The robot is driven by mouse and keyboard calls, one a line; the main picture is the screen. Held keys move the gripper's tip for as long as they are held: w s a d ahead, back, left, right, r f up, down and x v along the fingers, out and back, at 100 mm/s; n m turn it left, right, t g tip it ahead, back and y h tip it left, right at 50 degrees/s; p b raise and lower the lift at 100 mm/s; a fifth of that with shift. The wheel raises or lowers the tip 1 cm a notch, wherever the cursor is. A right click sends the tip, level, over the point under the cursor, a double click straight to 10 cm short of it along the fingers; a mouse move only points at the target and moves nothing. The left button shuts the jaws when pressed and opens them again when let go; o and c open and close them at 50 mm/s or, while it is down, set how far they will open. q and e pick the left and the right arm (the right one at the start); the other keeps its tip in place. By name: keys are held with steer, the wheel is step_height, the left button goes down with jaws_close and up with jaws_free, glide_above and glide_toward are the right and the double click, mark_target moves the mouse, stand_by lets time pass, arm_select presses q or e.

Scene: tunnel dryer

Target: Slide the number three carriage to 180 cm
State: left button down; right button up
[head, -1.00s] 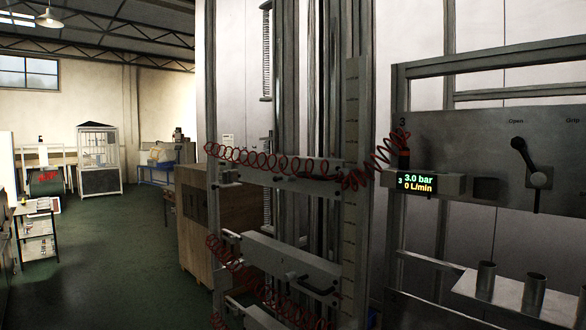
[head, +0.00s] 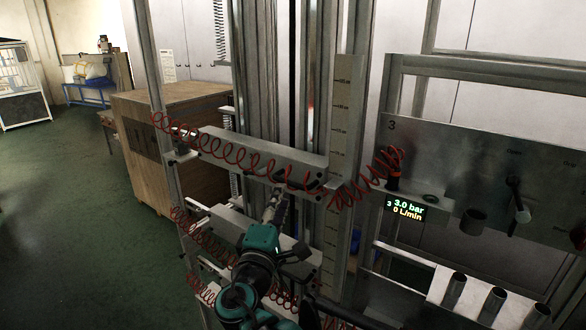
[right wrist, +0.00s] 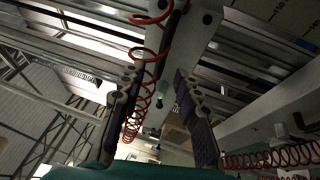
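The upper carriage (head: 255,152) is a grey crossbar on the upright frame, with a red coiled hose running right towards the panel marked 3. I cannot read a number on the carriage itself. Its right end is beside the vertical scale (head: 345,120), whose figures are too small to read surely. My right gripper (head: 280,200) is just below the carriage's right half, pointing up. Contact cannot be told. My left gripper is not in view.
Another grey carriage (head: 222,232) with red hoses is lower on the frame, partly behind my arm. The panel (head: 480,170) at right has a lever and a display (head: 408,210) reading 3.0 bar, 0 L/min. A wooden crate (head: 170,105) stands behind; the floor at left is clear.

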mark_target(288, 184)
steer(key=p+x, duration=0.1)
steer(key=x, duration=0.6)
steer(key=shift+w+d, duration=0.1)
steer(key=shift+d, duration=0.1)
steer(key=shift+f, duration=0.1)
jaws_close()
